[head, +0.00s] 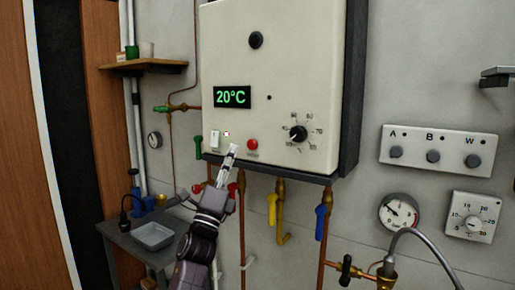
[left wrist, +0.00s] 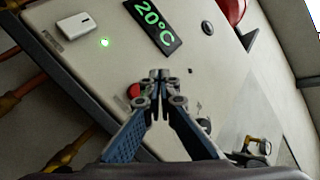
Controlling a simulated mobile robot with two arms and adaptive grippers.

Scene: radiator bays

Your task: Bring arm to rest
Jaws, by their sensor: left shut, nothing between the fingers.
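My left gripper (head: 233,150) is shut and empty. It points up at the lower front of a cream boiler panel (head: 283,58), near a red button (head: 252,144) and a white rocker switch (head: 214,139). A small green light (head: 226,134) glows beside the switch. The display (head: 232,97) reads 20°C. In the left wrist view the closed fingertips (left wrist: 160,76) are in front of the panel, with the red button (left wrist: 134,91) partly hidden behind them. I cannot tell whether the fingertips touch the panel. My right gripper is not in view.
Pipes with a yellow valve handle (head: 272,210) and a blue one (head: 321,222) run below the boiler. A grey side table (head: 120,236) holds a metal tray. A wall shelf (head: 142,65) is at upper left. A control plate (head: 438,149), gauge and dial are on the right wall.

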